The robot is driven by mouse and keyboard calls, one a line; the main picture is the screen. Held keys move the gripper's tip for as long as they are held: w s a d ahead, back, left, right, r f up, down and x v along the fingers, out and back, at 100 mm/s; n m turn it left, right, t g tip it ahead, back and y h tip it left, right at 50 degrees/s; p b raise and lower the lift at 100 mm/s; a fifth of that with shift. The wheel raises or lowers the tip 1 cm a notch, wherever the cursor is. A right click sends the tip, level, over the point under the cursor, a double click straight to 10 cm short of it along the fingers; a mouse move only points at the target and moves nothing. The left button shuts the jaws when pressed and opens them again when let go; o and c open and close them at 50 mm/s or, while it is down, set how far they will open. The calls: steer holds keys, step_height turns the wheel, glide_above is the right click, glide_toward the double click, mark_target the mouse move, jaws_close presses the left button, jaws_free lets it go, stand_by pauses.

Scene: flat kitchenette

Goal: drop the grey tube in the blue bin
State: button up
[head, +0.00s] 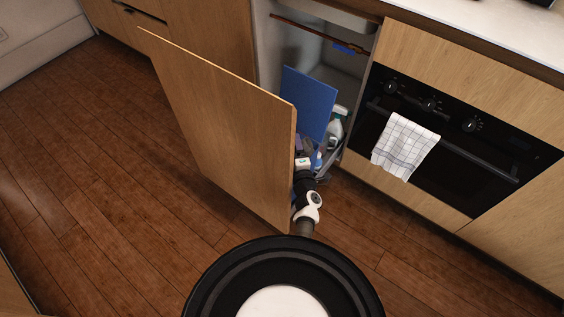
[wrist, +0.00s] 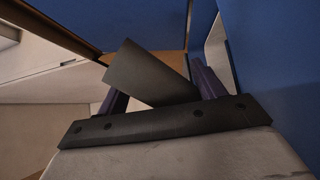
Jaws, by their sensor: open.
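The blue bin (head: 308,100) stands in the open cabinet under the counter, with a tall blue panel showing. Blue walls, apparently the bin's, also fill the right and top of the wrist view (wrist: 275,50). My gripper (head: 304,146) is at the cabinet opening, just below and in front of the blue panel. In the wrist view, its two purple fingers (wrist: 162,88) are apart. The dark grey tube (wrist: 147,75) lies tilted between them, its lower end behind the gripper's dark bar. Whether it touches either finger is unclear. The tube cannot be made out in the head view.
The open wooden cabinet door (head: 215,130) stands close along the left of my arm. A spray bottle (head: 335,128) is right of the bin. An oven (head: 450,140) with a checked towel (head: 404,146) is further right. The floor at left is clear.

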steer(key=shift+s+d, duration=0.15)
steer(key=shift+s, duration=0.85)
steer(key=shift+s+d, duration=0.15)
steer(key=shift+s, duration=0.85)
